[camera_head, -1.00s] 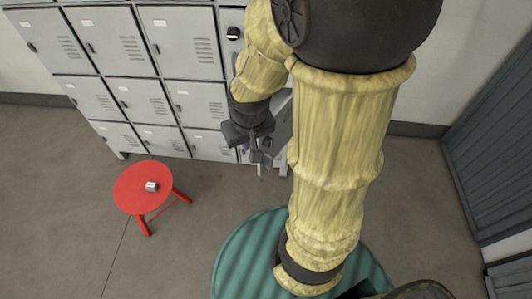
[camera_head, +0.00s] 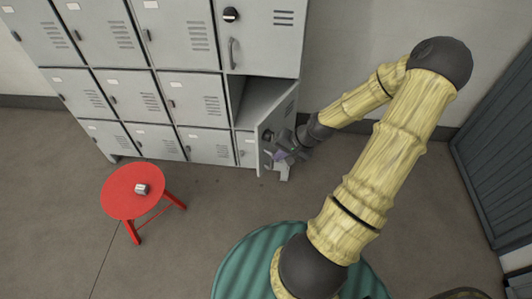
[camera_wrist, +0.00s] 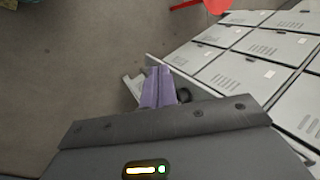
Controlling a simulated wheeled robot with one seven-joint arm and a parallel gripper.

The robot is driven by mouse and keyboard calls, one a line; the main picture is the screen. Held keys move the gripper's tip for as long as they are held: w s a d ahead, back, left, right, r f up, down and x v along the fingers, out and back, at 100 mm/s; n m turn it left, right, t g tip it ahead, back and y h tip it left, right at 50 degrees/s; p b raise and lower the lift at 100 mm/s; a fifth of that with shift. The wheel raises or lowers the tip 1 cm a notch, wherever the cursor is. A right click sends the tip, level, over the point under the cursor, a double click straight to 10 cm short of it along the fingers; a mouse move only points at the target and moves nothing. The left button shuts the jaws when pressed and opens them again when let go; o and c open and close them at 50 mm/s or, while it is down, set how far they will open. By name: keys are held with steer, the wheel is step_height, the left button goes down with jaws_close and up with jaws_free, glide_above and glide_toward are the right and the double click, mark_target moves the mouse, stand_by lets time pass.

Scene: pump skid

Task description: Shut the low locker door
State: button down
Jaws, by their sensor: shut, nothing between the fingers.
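The low locker door (camera_head: 283,112) is grey with vent slots and stands ajar, swung out from its compartment in the right-hand column. Its hinge side is at the right, and its free edge is toward the left front. The opening (camera_head: 250,92) shows behind its top edge. My gripper (camera_head: 281,155) is shut and empty, at the lower part of the door's outer face, near the free edge. In the wrist view its purple fingers (camera_wrist: 158,88) overlap the door's edge, with a dark round knob (camera_wrist: 184,95) beside them. I cannot tell whether they touch the door.
Other locker doors (camera_head: 131,97) in the bank are shut. A red stool (camera_head: 120,190) with a small metal item (camera_head: 142,189) on it stands on the floor at the left. A dark corrugated panel (camera_head: 500,140) is at the right. The floor between stool and lockers is clear.

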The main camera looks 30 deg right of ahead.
steer(key=w+d+f+m+t+b, duration=0.2)
steer(key=d+f+m+t, duration=0.1)
steer(key=d, duration=0.3)
steer(key=shift+d+m+t+b, duration=0.35)
steer(key=shift+m+t+b, duration=0.05)
glide_toward(260, 147)
steer(key=x, duration=0.6)
steer(key=shift+s+d+f, duration=0.15)
steer(key=shift+s+f, duration=0.05)
steer(key=shift+w, duration=0.25)
